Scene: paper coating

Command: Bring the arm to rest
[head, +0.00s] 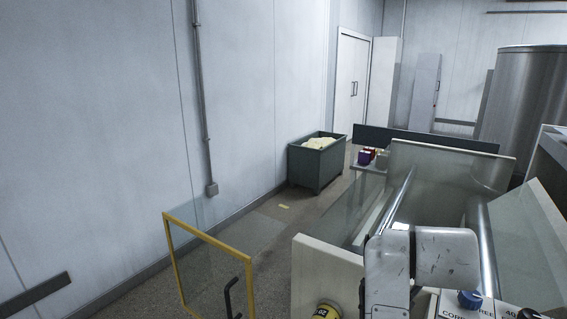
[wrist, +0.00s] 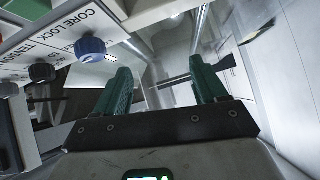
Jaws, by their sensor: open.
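My arm (head: 420,262) shows in the head view as a pale, scuffed link at the lower right, in front of the machine. My gripper (wrist: 163,84) shows in the wrist view with its two green fingers spread apart and nothing between them. The gripper's tips cannot be made out in the head view. The machine's control panel, labelled CORE LOCK, lies to the left of the fingers in the wrist view. Its blue knob (wrist: 92,46) is near the left finger, apart from it as far as I can tell, and also shows in the head view (head: 469,299).
The machine has pale side plates (head: 325,262), clear panels and shiny rollers (head: 487,247). A yellow-framed clear guard door (head: 207,245) stands at its left. A grey bin (head: 318,165) with pale material stands by the wall. Floor (head: 290,215) between the wall and machine is mostly clear.

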